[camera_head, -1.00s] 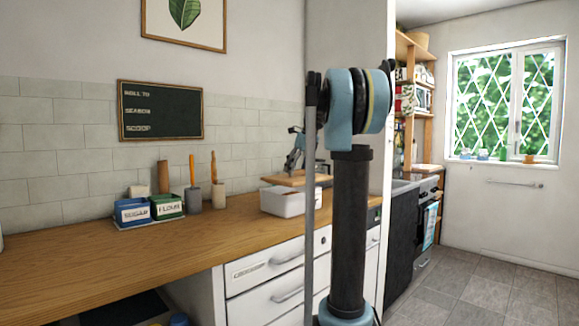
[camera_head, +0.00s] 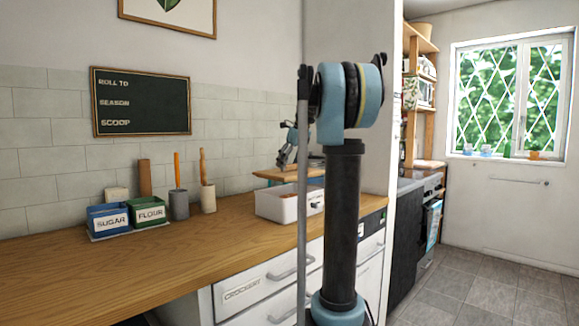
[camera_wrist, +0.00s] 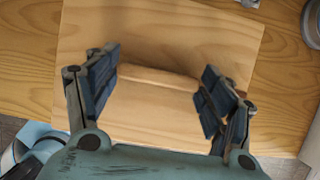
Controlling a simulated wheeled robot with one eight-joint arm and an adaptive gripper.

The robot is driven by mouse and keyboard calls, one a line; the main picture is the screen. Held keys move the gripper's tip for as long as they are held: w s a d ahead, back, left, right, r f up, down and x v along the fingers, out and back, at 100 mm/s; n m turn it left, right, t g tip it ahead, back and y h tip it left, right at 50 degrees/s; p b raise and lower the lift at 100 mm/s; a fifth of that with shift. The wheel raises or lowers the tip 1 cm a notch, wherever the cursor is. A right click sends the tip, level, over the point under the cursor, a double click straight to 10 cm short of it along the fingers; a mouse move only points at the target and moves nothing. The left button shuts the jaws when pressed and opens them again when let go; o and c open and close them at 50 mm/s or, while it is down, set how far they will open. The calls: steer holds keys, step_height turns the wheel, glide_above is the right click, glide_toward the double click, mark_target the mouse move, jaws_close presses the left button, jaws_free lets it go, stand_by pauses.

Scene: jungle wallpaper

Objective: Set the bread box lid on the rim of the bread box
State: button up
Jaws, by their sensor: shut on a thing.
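The bread box (camera_head: 277,205) is a white, open-topped box on the wooden counter, right of centre in the head view. The bread box lid (camera_head: 272,175) is a flat wooden board held above and behind the box, apart from its rim. In the wrist view the lid (camera_wrist: 190,38) fills the middle, with a raised wooden bar between my fingers. My gripper (camera_wrist: 155,88) is shut on that bar. In the head view my gripper (camera_head: 285,158) is small above the lid, partly behind my own column. The inside of the box is mostly hidden.
Sugar (camera_head: 108,221) and flour (camera_head: 147,213) boxes stand left on the counter, with two utensil holders (camera_head: 180,205) beside them. The counter (camera_head: 120,265) in front is clear. A round metallic object (camera_wrist: 312,25) shows at the wrist view's right edge.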

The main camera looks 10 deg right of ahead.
mark_target(293, 171)
steer(key=shift+f, duration=2.5)
steer(key=shift+f, duration=0.75)
stand_by(2.0)
steer(key=o, duration=1.5)
steer(key=shift+s+r, duration=0.1)
steer(key=v, duration=1.1)
steer(key=shift+r, duration=0.4)
